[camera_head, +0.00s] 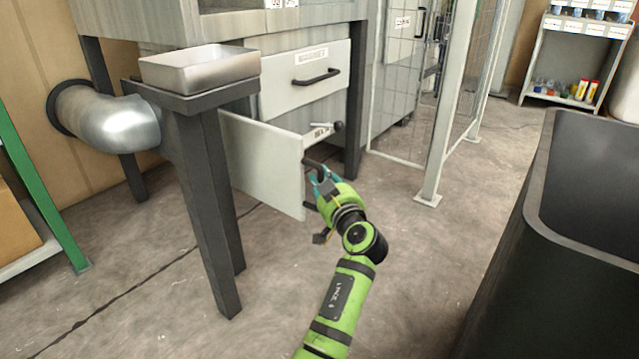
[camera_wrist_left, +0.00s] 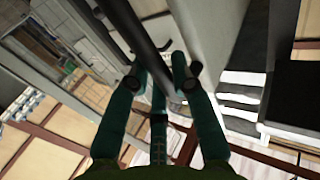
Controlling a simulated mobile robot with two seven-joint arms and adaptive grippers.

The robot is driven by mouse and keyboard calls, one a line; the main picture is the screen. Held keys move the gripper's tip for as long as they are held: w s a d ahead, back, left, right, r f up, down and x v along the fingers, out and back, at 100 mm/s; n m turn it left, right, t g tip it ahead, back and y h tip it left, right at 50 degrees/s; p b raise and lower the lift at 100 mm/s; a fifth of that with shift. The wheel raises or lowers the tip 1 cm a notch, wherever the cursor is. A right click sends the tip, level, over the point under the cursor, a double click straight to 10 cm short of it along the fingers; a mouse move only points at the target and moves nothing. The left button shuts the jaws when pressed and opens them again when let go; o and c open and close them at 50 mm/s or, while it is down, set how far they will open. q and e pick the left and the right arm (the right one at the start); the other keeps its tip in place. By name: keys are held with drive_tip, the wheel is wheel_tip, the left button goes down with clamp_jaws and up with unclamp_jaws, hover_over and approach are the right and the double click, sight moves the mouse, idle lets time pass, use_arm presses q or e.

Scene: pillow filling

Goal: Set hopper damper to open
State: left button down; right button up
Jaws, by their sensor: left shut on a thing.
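My left gripper (camera_head: 322,178) reaches in from below and is shut on a dark bar handle (camera_head: 313,164) at the right edge of a white lower panel (camera_head: 265,165), which stands out from the grey cabinet. In the left wrist view the dark bar (camera_wrist_left: 140,40) runs between the teal fingers of the left gripper (camera_wrist_left: 160,75). A short lever with a dark ball knob (camera_head: 338,126) sticks out just above the handle. I cannot tell whether this lever is the hopper damper. My right gripper is not in view.
A labelled white drawer front (camera_head: 305,77) with a dark handle is above. A metal tray (camera_head: 200,67) on a dark-legged stand is at left, with a silver duct (camera_head: 105,120) behind. A dark bin (camera_head: 570,220) stands at right. The floor between is clear.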

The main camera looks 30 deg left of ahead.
use_arm(q)
drive_tip(key=shift+w+d, duration=0.1)
drive_tip(key=shift+d, duration=0.25)
drive_tip(key=c, duration=1)
unclamp_jaws()
drive_tip(key=shift+d, duration=0.1)
drive_tip(key=shift+c, duration=0.2)
wheel_tip(320, 180, up, 10)
